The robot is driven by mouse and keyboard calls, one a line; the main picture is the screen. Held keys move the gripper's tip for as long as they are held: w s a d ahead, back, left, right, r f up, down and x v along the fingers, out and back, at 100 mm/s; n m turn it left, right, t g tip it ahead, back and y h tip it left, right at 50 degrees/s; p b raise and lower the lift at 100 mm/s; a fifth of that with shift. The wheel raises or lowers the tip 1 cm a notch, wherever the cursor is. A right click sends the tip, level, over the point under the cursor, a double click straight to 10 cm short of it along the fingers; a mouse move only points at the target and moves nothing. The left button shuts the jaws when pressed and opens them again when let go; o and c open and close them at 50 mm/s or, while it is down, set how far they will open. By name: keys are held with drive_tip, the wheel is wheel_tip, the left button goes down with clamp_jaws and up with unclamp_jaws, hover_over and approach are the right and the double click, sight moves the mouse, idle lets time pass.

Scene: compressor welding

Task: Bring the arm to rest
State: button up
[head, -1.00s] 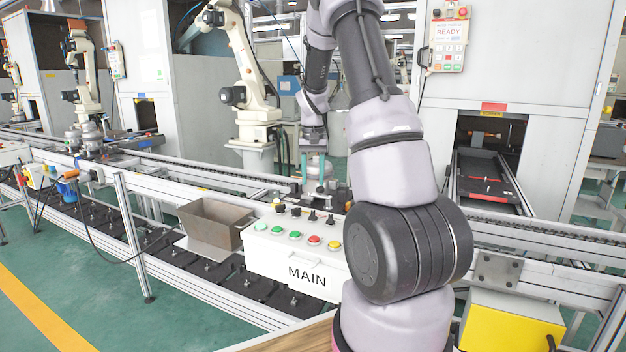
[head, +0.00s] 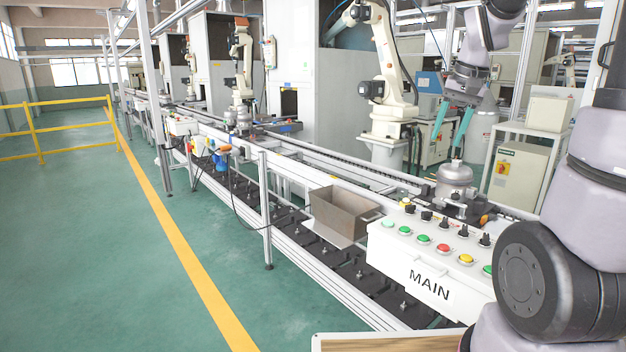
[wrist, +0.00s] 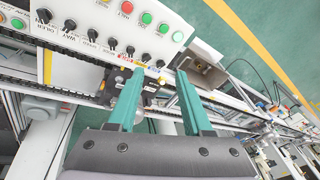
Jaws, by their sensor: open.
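My gripper (head: 445,152) hangs fingers-down over the conveyor line at the right of the head view, with its two teal fingers apart. A grey metal compressor (head: 455,178) stands upright on the line just below and beside the fingertips. I cannot tell whether they touch it. In the wrist view my gripper (wrist: 160,74) is open, with nothing clearly held between the fingers. My arm bends from the right edge of the head view, and part of it is out of frame.
The white MAIN control box (head: 432,262) with colored buttons stands in front of the line, close to my arm. A brown metal bin (head: 340,212) is left of it. A white robot arm (head: 388,75) stands behind the conveyor. The green floor (head: 110,240) at left is open.

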drive_tip(key=s+a+r+t, duration=0.2)
drive_tip(key=s+a+r, duration=0.1)
drive_tip(key=s, duration=0.5)
drive_tip(key=s+a+r+n+t+y, duration=0.1)
drive_tip(key=s+a+r, duration=0.2)
drive_tip(key=s, duration=0.6)
drive_tip(key=shift+a+t, duration=0.4)
drive_tip(key=shift+a, duration=0.15)
